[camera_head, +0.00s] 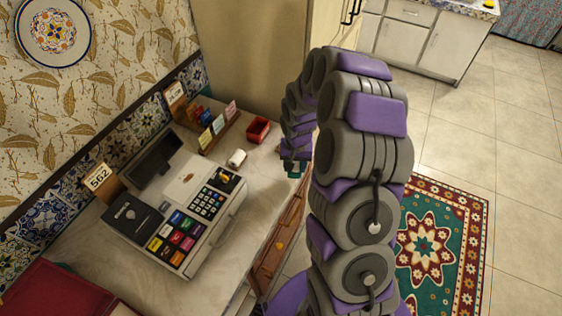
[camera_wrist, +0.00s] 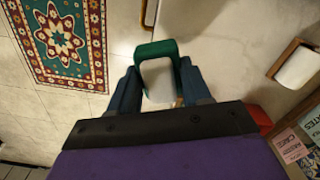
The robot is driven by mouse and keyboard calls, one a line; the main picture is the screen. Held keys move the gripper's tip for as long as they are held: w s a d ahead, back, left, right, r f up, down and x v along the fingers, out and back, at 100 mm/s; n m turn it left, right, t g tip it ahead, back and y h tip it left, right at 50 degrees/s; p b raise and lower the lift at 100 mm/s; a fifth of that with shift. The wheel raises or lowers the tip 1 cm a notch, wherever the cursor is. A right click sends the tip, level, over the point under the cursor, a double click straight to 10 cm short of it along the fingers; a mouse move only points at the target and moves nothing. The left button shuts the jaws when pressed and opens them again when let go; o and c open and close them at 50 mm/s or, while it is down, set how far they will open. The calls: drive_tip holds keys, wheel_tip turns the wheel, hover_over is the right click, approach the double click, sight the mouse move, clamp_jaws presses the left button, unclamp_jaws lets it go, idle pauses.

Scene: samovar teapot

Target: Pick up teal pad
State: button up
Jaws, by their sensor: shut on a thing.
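The teal pad (camera_wrist: 157,48) is a small block with a green edge and a pale inner face. It sits between the two blue-grey fingers of my gripper (camera_wrist: 160,78) in the wrist view, which is shut on it. In the head view my gripper (camera_head: 292,156) hangs at the counter's right edge, with a bit of the teal pad (camera_head: 296,170) showing below it. Much of the pad is hidden by my gripper there. I cannot tell whether the pad touches the counter.
A cash register (camera_head: 180,205) stands on the counter (camera_head: 95,232). A red box (camera_head: 258,130), a card rack (camera_head: 218,133) and a small white object (camera_head: 237,158) lie behind and left of my gripper. A patterned rug (camera_head: 440,240) covers the floor at right.

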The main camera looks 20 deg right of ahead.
drive_tip(key=s+d, duration=0.3)
drive_tip(key=d, duration=0.3)
drive_tip(key=shift+s+r+p, duration=0.2)
drive_tip(key=shift+r+p, duration=0.1)
drive_tip(key=shift+p, duration=0.05)
drive_tip(key=o, duration=0.5)
drive_tip(key=c, duration=0.3)
